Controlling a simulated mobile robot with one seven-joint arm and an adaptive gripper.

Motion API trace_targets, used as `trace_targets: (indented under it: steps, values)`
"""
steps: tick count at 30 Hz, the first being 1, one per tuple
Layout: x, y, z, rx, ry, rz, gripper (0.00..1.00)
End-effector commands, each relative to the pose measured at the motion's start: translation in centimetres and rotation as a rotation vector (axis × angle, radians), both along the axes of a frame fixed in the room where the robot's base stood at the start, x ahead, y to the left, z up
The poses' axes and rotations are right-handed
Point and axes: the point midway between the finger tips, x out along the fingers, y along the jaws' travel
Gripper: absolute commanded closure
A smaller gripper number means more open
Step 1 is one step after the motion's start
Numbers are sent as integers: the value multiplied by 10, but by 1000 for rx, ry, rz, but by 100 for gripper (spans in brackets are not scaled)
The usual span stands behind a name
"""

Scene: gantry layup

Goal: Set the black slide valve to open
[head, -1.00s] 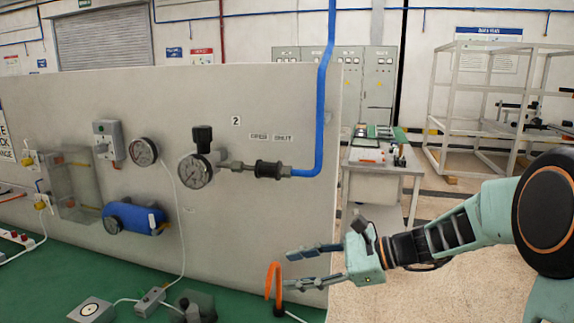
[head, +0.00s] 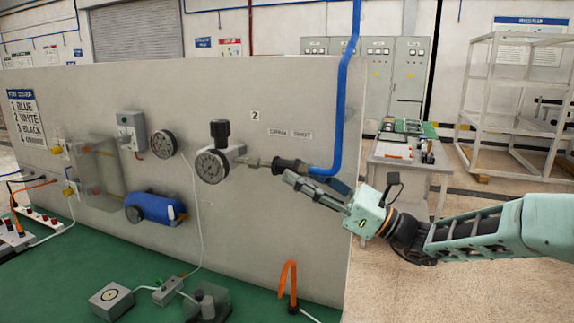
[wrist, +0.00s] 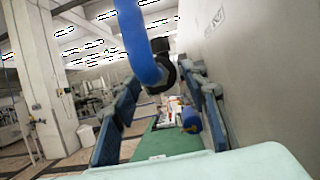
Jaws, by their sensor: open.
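The black slide valve (head: 288,164) is a short black sleeve on the horizontal pipe between the round gauge and the blue hose. Two small labels sit above it on the panel; the right one reads SHUT, the left one (head: 277,132) is blurred. My gripper (head: 312,183) is open, its fingers pointing left, just below and right of the valve, overlapping the hose end in the head view. In the wrist view the dark valve (wrist: 162,68) shows between the open fingers (wrist: 162,88), towards the top. I cannot tell whether a finger touches it.
The blue hose (head: 347,105) bends up from the valve's right side, close to my fingers. The gauge (head: 211,166) with a black knob stands left of it. The pale panel (head: 260,230) is close behind. An orange hook-shaped thing (head: 288,280) stands on the green bench below.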

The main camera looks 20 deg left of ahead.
Motion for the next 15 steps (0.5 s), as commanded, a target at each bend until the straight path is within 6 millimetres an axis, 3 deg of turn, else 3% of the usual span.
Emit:
trace_targets:
  steps: [6,15]
  values:
    - [2,27,11,-1,0,1,59]
    - [3,34,14,-1,0,-1,59]
